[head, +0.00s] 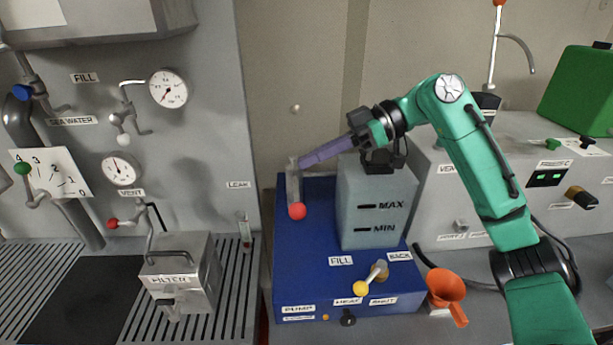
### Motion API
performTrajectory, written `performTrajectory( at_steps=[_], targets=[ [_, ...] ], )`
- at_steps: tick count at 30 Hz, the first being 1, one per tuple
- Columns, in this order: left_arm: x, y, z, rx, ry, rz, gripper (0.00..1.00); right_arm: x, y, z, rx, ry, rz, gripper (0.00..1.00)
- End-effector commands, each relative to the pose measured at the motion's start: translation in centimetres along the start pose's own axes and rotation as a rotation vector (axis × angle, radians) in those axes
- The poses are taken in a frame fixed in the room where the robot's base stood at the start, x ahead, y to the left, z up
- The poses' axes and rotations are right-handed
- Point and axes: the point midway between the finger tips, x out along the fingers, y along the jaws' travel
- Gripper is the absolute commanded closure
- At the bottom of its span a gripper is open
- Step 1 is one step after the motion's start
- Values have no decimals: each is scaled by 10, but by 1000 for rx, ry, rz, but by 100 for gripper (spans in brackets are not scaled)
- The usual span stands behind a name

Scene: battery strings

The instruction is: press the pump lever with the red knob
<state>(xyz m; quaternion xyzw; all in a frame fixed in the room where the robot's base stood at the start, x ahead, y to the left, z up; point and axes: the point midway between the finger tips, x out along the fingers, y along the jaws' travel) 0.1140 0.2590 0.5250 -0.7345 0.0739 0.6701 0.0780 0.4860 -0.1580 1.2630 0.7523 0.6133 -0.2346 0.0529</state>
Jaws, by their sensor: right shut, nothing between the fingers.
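A red knob (297,211) sits at the lower end of a pale lever (293,182) at the left side of the blue unit (300,255). The unit's front carries a PUMP label (298,309). My right gripper (303,162) reaches in from the right, its long purple-grey fingers shut and empty. Its tips are at the upper part of the lever, above the knob in the picture. I cannot tell whether they touch it. My left gripper is not in view.
A translucent tank (372,207) with MAX and MIN marks stands on the blue unit, under my right wrist. A filter box (180,272) stands left. Another red-knobbed handle (113,223) is by VENT.

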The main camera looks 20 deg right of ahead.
Motion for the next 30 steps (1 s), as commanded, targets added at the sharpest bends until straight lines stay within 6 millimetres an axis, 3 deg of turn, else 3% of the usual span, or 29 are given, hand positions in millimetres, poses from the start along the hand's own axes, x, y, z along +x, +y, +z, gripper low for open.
performTrajectory(
  at_steps=[3, 6, 10, 21, 26, 30],
  targets=[
    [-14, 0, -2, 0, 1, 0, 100, 25, -2, -3, 2, -3, -4, 100],
    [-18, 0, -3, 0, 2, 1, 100, 28, 0, 19, 6, -4, 0, 100],
    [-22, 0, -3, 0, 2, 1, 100, 31, 0, 34, 4, -2, 0, 100],
    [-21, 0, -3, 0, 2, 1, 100, 33, 0, 40, -1, 0, 0, 100],
    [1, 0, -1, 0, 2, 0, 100, 41, 4, 55, -37, 0, 16, 100],
    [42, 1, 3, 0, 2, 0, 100, 52, 9, 79, -140, 0, 64, 100]
  ],
)
